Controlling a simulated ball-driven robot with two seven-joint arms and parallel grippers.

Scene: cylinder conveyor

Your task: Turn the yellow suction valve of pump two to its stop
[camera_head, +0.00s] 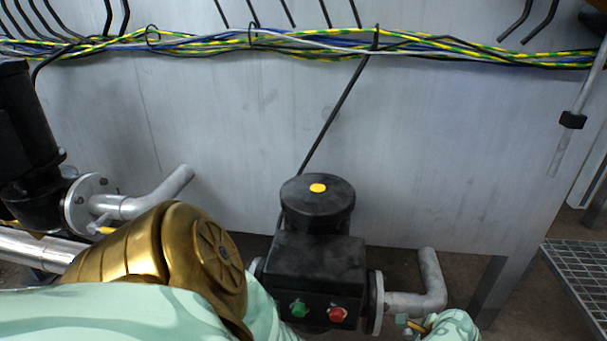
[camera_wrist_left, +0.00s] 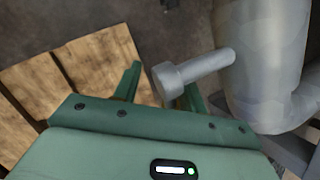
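Pump two, with a black body (camera_head: 318,255) and a yellow dot on its lid, stands in the lower middle of the head view. I cannot make out its yellow suction valve for certain. My left arm comes in from the left, and its gold elbow covers the pump's left side. My left gripper (camera_wrist_left: 158,86) is out of sight there, but the left wrist view shows its two dark green fingers apart. A grey stem with a round end (camera_wrist_left: 170,82) reaches from a thick grey pipe (camera_wrist_left: 262,55) to between the fingertips, near the right one. Contact is unclear. A mint hand, seemingly my right, shows at lower right, its fingers unclear.
A bent grey pipe (camera_head: 430,280) leaves the pump's right flange. Green (camera_head: 299,309) and red (camera_head: 337,314) buttons face front. Another black pump (camera_head: 28,130) stands at left, with a small yellow handle (camera_head: 106,230) by its pipe. Wooden boards (camera_wrist_left: 62,90) lie below.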

